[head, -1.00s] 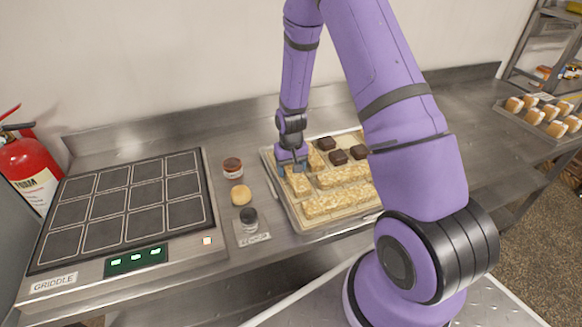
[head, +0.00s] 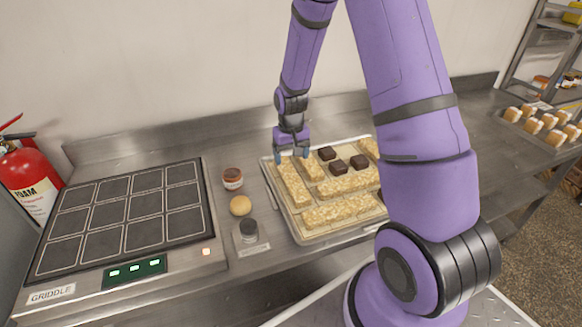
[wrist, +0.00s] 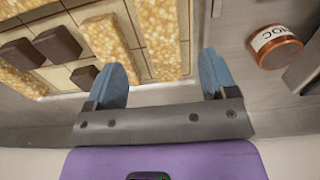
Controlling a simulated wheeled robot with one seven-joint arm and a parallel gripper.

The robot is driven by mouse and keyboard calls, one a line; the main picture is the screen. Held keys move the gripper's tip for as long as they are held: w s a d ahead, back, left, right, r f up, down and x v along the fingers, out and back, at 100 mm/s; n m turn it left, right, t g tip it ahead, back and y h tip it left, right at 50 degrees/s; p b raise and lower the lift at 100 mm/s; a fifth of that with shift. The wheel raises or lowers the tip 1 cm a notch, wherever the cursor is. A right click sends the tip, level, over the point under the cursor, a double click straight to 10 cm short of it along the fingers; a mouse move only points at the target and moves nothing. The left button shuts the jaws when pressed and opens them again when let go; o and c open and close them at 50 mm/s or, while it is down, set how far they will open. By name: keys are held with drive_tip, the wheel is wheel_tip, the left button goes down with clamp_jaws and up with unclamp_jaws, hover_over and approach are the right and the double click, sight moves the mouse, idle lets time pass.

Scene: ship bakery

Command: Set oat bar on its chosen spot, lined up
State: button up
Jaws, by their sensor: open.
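Several pale oat bars lie in a tray (head: 303,238) right of the griddle. One oat bar (head: 293,184) lies lengthwise along the tray's left side; in the wrist view this bar (wrist: 160,38) runs up from between the fingers. A shorter-looking oat bar (head: 313,167) lies beside it, also in the wrist view (wrist: 107,40). Two long bars (head: 345,210) lie crosswise nearer the front. My gripper (head: 291,157) is open and empty, above the tray's back left edge; its spread fingers fill the lower wrist view (wrist: 162,80). I cannot tell which spot is the chosen one.
Dark brown squares (head: 338,167) sit in the tray. The griddle (head: 125,220) is at left, a fire extinguisher (head: 28,178) beyond. My arm hides the tray's right part.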

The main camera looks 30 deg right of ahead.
drive_tip(key=s+a+r+t, duration=0.1)
drive_tip(key=s+r, duration=0.2)
drive_tip(key=r, duration=0.5)
drive_tip(key=s+a+r+n+t, duration=0.1)
drive_tip(key=s+a+r, duration=0.15)
drive_tip(key=r, duration=0.45)
drive_tip(key=s+a+r, duration=0.1)
drive_tip(key=s+r, duration=0.2)
drive_tip(key=r, duration=0.5)
drive_tip(key=s+a+r+t, duration=0.1)
drive_tip(key=s+r, duration=0.4)
drive_tip(key=s, duration=0.4)
drive_tip(key=s+a+r+n+t, duration=0.1)
drive_tip(key=s+r, duration=0.4)
drive_tip(key=s, duration=0.5)
drive_tip(key=shift+a+r+t, duration=0.15)
drive_tip(key=shift+a+t, duration=0.3)
drive_tip(key=shift+t, duration=0.15)
